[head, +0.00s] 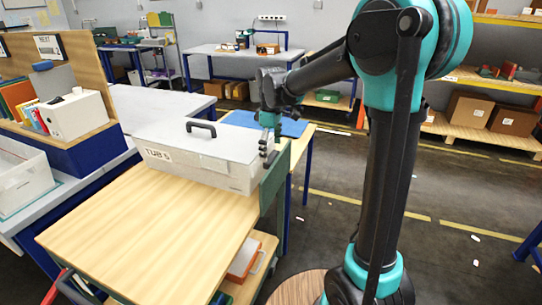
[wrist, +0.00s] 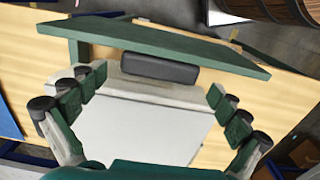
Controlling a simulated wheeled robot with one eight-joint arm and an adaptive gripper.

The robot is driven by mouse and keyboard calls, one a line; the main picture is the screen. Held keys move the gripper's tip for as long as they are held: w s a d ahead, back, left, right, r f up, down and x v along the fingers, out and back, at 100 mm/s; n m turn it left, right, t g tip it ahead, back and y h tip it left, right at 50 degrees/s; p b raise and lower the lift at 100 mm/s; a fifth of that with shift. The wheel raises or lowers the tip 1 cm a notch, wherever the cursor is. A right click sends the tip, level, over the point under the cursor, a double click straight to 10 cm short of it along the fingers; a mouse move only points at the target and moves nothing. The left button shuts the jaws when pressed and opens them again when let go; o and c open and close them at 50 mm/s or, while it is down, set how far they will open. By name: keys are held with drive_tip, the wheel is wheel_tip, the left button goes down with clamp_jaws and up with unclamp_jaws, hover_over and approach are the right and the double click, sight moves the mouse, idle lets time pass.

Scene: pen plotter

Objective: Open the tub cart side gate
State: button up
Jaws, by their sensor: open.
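The tub cart has a pale wooden top (head: 140,225), and a green side gate (head: 273,187) stands upright along its right edge. The gate also shows in the wrist view (wrist: 215,54) as a long green panel. A dark grey block (wrist: 160,69) shows against its side facing the tub. A light grey tub (head: 200,172) marked TUB 5, with a pale lid and black handle, sits on the top beside the gate. My gripper (head: 269,143) is above the tub's right end by the gate. In the wrist view its fingers (wrist: 158,84) are open, either side of the block, apparently empty.
A workbench (head: 160,103) with a white box (head: 75,115) and a white bin (head: 22,180) stands left of the cart. The lower cart shelf holds an orange-and-white item (head: 243,258). A blue-legged table is behind the gate. The floor to the right has small litter.

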drive_tip(key=shift+f, duration=1.2)
drive_tip(key=shift+c, duration=0.6)
drive_tip(key=shift+d, duration=0.1)
drive_tip(key=c, duration=1.4)
